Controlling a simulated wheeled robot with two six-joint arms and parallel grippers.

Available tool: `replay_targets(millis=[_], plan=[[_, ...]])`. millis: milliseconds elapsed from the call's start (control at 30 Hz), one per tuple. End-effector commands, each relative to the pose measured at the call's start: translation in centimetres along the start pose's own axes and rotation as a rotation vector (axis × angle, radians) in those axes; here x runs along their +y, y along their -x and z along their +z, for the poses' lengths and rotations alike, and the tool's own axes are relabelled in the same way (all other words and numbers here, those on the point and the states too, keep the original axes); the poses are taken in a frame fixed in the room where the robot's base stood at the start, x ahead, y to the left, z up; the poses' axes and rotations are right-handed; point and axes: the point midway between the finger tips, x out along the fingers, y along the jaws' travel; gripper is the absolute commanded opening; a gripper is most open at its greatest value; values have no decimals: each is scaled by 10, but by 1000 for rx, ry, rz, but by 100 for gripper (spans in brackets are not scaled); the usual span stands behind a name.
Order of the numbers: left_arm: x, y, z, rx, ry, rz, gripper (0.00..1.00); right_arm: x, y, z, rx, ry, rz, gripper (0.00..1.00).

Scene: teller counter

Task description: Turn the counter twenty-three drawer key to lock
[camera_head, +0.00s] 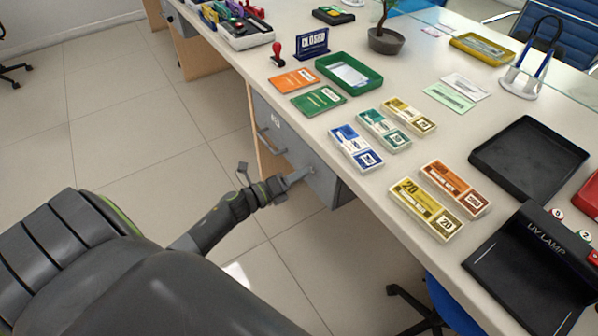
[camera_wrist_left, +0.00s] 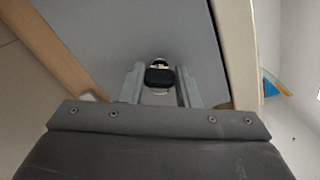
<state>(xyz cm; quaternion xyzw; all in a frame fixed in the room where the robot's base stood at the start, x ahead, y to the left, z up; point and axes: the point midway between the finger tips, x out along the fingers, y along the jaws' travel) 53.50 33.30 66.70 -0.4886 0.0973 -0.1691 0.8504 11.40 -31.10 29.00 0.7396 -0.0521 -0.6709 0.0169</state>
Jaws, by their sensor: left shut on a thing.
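The grey drawer unit (camera_head: 272,138) hangs under the counter, and its front fills the upper part of the left wrist view (camera_wrist_left: 140,40). A key with a black head (camera_wrist_left: 159,77) sits in a round lock in that front. My left gripper (camera_wrist_left: 160,84) is shut on the key head, with one finger at each side. In the head view my left gripper (camera_head: 300,176) reaches the lower drawer front from the left; the key is hidden there. My right gripper is not in view.
The counter top (camera_head: 300,122) overhangs the drawers and holds several banknote packs, a green tray (camera_head: 349,73), a black tray (camera_head: 530,158) and a UV lamp (camera_head: 530,262). A drawer handle (camera_head: 270,143) sticks out above my gripper.

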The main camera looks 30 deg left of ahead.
Motion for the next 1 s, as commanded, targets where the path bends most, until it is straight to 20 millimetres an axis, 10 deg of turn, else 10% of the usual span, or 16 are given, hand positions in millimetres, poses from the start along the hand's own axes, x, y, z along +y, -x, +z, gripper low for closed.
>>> replay_targets(millis=[1000], plan=[[2, 0, 0, -1, 543, 0, 6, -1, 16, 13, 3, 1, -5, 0]])
